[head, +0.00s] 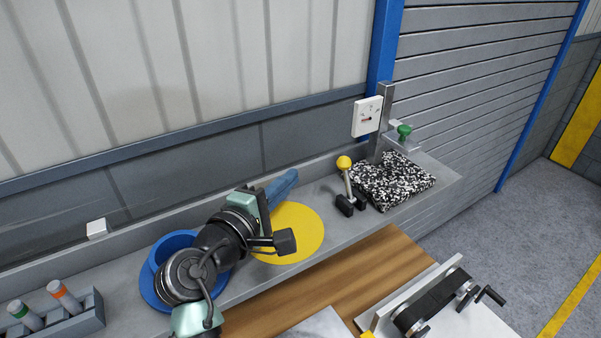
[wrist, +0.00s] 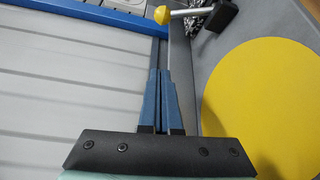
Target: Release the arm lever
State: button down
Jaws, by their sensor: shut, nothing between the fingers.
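The arm lever (head: 348,182) has a yellow ball knob on a metal shaft and a black base. In the wrist view the lever's yellow knob (wrist: 161,15) shows at the top, beyond the fingertips. My gripper (head: 291,175) has blue fingers and is left of the lever, apart from it. In the wrist view my gripper (wrist: 161,74) is shut with nothing between the fingers.
A yellow disc (head: 300,232) lies on the bench below my gripper. The wall runs close behind.

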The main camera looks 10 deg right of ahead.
aim_at(347, 180)
jog(key=p+x, duration=0.2)
jog(key=x, duration=0.7)
jog(key=shift+r, duration=0.15)
jog(key=s+p, duration=0.1)
jog(key=s+d+p, duration=0.1)
jog(key=shift+s+d+r, duration=0.25)
jog(key=shift+s+r, duration=0.1)
jog(key=shift+s, duration=0.05)
jog(key=shift+s+d+p, duration=0.2)
jog(key=shift+s+p, duration=0.15)
jog(key=shift+p, duration=0.05)
jog(key=shift+s+d+f, duration=0.1)
jog(key=shift+d, duration=0.05)
